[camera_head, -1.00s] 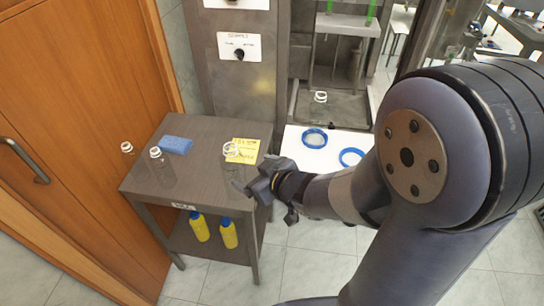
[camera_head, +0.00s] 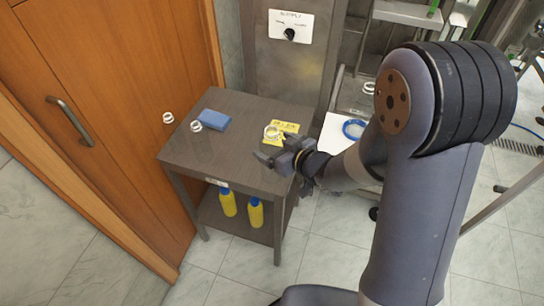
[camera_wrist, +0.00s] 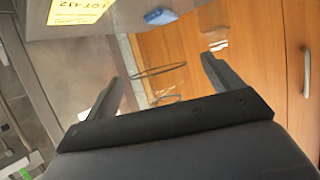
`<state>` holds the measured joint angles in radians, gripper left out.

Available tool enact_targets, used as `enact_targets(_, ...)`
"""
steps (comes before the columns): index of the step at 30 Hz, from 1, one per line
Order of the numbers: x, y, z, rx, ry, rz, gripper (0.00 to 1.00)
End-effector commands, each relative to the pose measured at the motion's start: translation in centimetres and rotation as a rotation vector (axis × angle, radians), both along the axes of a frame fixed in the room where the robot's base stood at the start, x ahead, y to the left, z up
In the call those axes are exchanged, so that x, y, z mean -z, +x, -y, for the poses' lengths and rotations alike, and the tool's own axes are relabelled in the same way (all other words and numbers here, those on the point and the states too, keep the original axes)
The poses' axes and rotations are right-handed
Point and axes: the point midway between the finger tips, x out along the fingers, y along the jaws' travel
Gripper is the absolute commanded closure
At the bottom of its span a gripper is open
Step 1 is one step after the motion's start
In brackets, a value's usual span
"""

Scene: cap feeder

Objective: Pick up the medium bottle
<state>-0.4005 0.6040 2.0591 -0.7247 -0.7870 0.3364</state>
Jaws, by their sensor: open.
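Clear bottles with white neck rings stand on a dark table. One bottle (camera_head: 272,133) is at the table's right side, beside a yellow label; its see-through body is hard to make out. Two more, a bottle (camera_head: 196,126) and another bottle (camera_head: 168,117), are at the left by a blue block. I cannot tell from these views which is the medium one. My gripper (camera_head: 270,152) is open at the right bottle, low and close to it. In the wrist view, thin curved outlines of a clear bottle (camera_wrist: 158,71) show between my open fingers (camera_wrist: 163,56); contact cannot be told.
The table (camera_head: 228,150) has a blue block (camera_head: 214,119) and a yellow label (camera_head: 282,132). Two yellow bottles (camera_head: 228,203) stand on its lower shelf. A wooden door (camera_head: 110,100) is at the left, a metal cabinet (camera_head: 285,65) behind, and a blue ring (camera_head: 354,129) at the right.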

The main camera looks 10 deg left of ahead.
Motion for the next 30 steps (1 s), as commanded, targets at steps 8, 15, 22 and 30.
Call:
enact_targets(8,1.5,1.9,-2.3,-0.001,-0.001,-0.001,0.13)
enact_targets(15,1.7,2.2,-2.7,0.000,0.000,0.000,0.13)
enact_targets(22,1.7,2.2,-2.7,0.000,0.000,0.000,0.25)
enact_targets(30,1.7,2.2,-2.7,0.001,0.000,0.000,0.47)
